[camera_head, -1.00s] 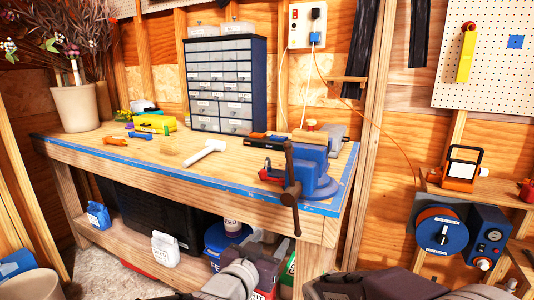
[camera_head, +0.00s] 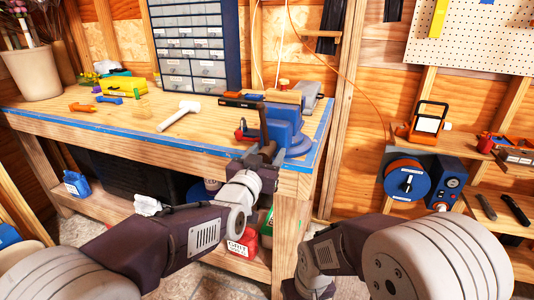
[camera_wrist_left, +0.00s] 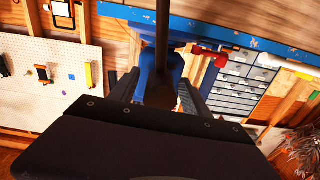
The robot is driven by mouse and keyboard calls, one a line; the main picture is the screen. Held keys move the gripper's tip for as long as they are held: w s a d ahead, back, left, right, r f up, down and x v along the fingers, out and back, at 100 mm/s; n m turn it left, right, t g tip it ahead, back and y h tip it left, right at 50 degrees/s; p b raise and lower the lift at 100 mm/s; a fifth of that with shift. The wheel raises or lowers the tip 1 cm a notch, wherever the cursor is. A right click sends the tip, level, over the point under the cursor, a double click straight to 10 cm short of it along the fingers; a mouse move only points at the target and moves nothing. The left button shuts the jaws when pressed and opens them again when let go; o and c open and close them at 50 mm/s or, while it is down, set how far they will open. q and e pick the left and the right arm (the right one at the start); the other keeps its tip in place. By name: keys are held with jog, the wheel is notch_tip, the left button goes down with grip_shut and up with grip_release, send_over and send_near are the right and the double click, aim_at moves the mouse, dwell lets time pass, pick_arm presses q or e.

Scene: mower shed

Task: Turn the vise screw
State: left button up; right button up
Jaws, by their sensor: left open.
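The blue vise (camera_head: 290,134) is mounted at the right front corner of the workbench. Its dark handle bar (camera_head: 263,122) stands nearly upright at the front of the vise. My left gripper (camera_head: 265,152) is at the vise's front, by the lower part of the bar, which it partly hides. In the left wrist view, its open fingers (camera_wrist_left: 158,92) stand either side of the blue vise (camera_wrist_left: 152,84), and the bar (camera_wrist_left: 162,35) runs down between them. I cannot tell whether they touch it. My right arm shows at the lower right, but its gripper is not visible.
The workbench (camera_head: 140,112) has blue edging. A white mallet (camera_head: 180,114), an orange-handled tool (camera_head: 82,107) and a drawer cabinet (camera_head: 196,45) are on it. A shelf (camera_head: 480,142) with a work lamp (camera_head: 428,122) and a blue cable reel (camera_head: 405,180) are at right.

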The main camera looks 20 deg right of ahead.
pick_arm(q)
grip_shut()
jog(key=shift+m, duration=1.1)
grip_release()
jog(key=v, duration=0.9)
jog(key=shift+s, duration=0.1)
